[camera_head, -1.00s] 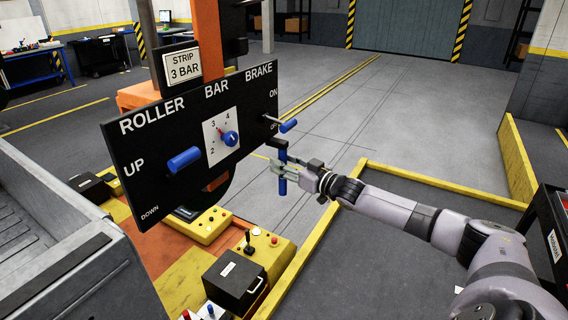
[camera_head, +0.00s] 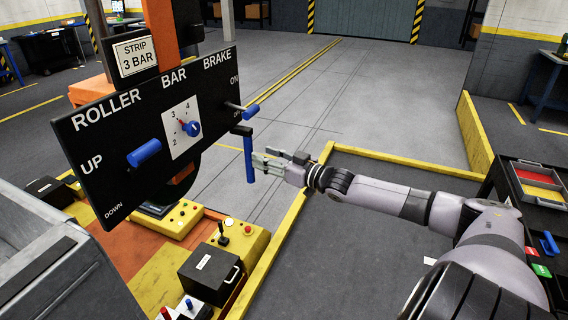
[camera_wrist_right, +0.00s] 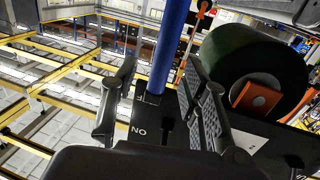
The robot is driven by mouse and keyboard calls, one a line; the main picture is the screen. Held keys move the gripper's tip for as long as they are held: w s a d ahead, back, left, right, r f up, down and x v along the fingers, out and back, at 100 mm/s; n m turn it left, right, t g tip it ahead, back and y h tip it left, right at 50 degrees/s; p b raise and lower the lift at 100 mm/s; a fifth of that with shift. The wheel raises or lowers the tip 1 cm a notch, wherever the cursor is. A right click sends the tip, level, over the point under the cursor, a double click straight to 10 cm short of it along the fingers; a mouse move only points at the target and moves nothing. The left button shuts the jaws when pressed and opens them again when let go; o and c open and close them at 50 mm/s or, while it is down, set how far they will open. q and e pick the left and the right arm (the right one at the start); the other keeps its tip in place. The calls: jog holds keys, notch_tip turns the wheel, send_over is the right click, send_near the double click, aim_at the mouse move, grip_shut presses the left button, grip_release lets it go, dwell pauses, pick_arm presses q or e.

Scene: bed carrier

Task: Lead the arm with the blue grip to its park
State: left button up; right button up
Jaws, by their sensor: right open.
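The blue grip (camera_head: 249,160) is an upright blue rod on a short black arm (camera_head: 241,130) at the right edge of the black panel (camera_head: 62,160). My right gripper (camera_head: 262,165) is open, just right of the grip in the head view, its fingertips close to it. In the right wrist view the blue grip (camera_wrist_right: 172,40) runs up between the two spread fingers of my right gripper (camera_wrist_right: 163,75). Neither finger is clamped on it; whether one touches it I cannot tell. My left gripper is out of view.
The panel carries a blue roller lever (camera_head: 145,153), a bar dial (camera_head: 182,128) and a blue brake lever (camera_head: 251,111) just above the grip. A yellow control box (camera_head: 240,240) stands below. The floor behind the grip is clear. A tray cart (camera_head: 540,205) stands right.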

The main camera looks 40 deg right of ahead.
jog(key=shift+s+d, duration=0.2)
jog(key=shift+s, duration=0.7)
jog(key=shift+s+d, duration=0.15)
jog(key=shift+s, duration=0.8)
jog(key=shift+s+d, duration=0.2)
jog(key=shift+s, duration=0.7)
